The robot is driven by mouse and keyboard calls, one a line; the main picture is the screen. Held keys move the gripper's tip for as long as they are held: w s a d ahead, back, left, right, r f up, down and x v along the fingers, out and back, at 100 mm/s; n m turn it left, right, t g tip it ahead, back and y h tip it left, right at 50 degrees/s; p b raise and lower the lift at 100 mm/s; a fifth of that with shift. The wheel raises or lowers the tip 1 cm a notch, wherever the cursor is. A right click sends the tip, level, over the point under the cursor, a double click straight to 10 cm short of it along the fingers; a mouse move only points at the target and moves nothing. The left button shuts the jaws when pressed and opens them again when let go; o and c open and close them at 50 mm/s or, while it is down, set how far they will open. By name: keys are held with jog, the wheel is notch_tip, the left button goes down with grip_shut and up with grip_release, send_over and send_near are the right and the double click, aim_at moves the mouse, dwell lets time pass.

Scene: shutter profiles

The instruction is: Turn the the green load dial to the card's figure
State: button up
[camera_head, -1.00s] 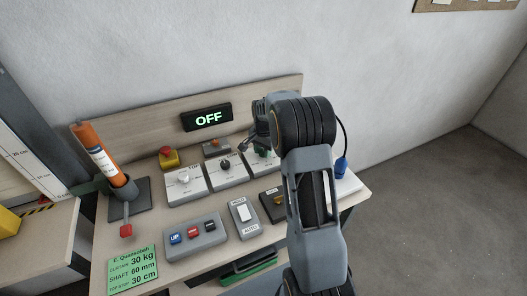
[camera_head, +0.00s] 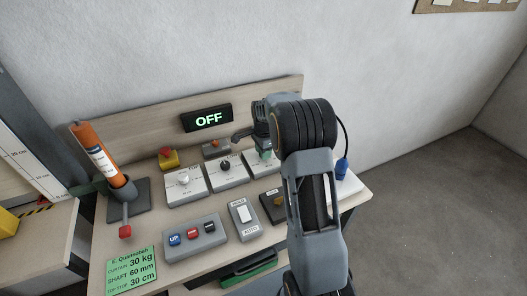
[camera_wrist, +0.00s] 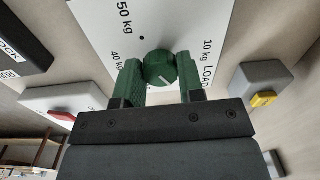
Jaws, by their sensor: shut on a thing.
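The green load dial (camera_wrist: 160,68) sits on a white plate in the wrist view, with a pale pointer line on its face. The plate (camera_wrist: 115,25) reads LOAD, with 10 kg, 40 kg and 50 kg marks showing; other marks are hidden. My gripper (camera_wrist: 158,80) has its two green fingers on either side of the dial, shut on it. In the head view my gripper (camera_head: 264,152) is over the rightmost plate and mostly hides the dial. The green card (camera_head: 132,270) reads curtain 30 kg, shaft 60 mm, top stop 30 cm.
Two more dial plates, with a white knob (camera_head: 183,178) and a black knob (camera_head: 225,164), stand to the left. A display (camera_head: 207,118) reads OFF. A button box (camera_head: 195,237) and a HOLD/AUTO rocker switch (camera_head: 244,215) are in front. A red emergency button (camera_head: 166,153) stands behind.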

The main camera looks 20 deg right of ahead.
dwell(0.3)
jog(key=o, duration=0.9)
notch_tip(320, 180, up, 14)
jog(key=shift+s+f, duration=0.1)
jog(key=shift+s, duration=0.05)
dwell(0.5)
